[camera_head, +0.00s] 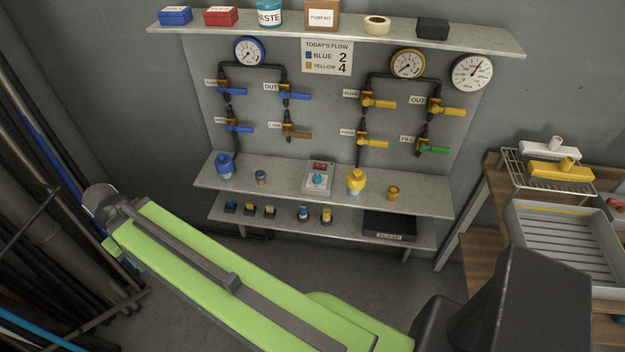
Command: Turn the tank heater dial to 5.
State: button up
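A small grey control box (313,190) stands on the upper bench shelf, near its middle. It has a red display or switch at the top and a round teal dial (318,179) on its face. It appears to be the tank heater, but its lettering and the dial's setting are too small to read. My green arm crosses the lower part of the view, in front of and below the bench, apart from the box. My gripper does not show.
Blue and yellow valves with pipes and gauges (250,51) fill the panel behind the box. A blue bottle (225,167) and a yellow one (356,181) share its shelf (425,205). A wooden rack with a grey tray (565,243) stands right. Poles lean at left.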

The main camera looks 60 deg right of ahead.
aim_at(316, 177)
jog(key=u, duration=0.15)
jog(key=k, duration=1.15)
jog(key=z, duration=0.45)
jog(key=i, duration=1)
jog(key=z, duration=0.05)
